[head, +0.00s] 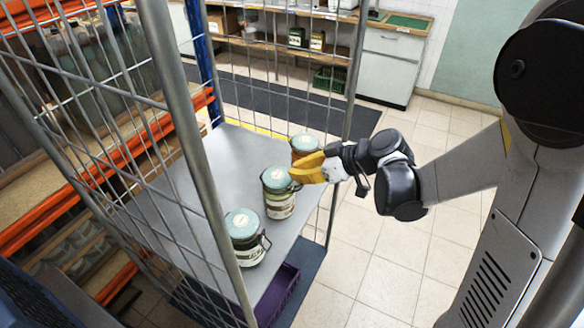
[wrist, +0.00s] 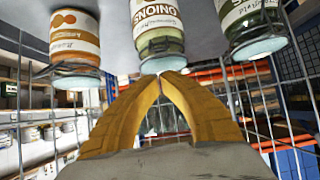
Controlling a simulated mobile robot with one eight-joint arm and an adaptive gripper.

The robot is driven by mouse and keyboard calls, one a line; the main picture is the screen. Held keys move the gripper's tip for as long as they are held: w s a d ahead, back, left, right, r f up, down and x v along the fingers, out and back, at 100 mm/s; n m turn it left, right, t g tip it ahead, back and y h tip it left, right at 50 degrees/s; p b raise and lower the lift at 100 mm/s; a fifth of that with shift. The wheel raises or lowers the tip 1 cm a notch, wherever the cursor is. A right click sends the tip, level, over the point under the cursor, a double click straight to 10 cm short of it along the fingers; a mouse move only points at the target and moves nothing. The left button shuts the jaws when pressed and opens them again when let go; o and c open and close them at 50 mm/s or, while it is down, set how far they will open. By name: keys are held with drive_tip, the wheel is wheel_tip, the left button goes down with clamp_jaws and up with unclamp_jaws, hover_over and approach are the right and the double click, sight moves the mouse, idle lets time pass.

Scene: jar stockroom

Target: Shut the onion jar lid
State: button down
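The onion jar (head: 279,201) is the middle one of three jars on a grey shelf, upright, with a pale teal lid (head: 276,179). The lid lies across the jar top; I cannot tell whether it is fully down. In the wrist view, which is upside down, the onion jar (wrist: 158,28) shows its ONIONS label, and its lid (wrist: 163,64) is just beyond my fingertips. My gripper (head: 297,172) has yellow fingers with tips together, and nothing shows between them. It also shows in the wrist view (wrist: 161,74). The tips are at the lid's right edge; contact is unclear.
An orange-labelled jar (head: 304,146) stands behind, partly hidden by my gripper. A green-labelled jar (head: 246,240) stands in front. Wire mesh and a post (head: 196,150) close the cage's left side. A purple crate (head: 279,295) lies below the shelf. Tiled floor at right is clear.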

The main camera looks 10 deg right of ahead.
drive_tip(key=shift+s+d+f+b, duration=0.15)
drive_tip(key=shift+f+b, duration=0.15)
drive_tip(key=shift+f, duration=0.15)
drive_tip(key=shift+s+d+f+b, duration=0.1)
drive_tip(key=shift+f+b, duration=0.2)
drive_tip(key=shift+f, duration=0.15)
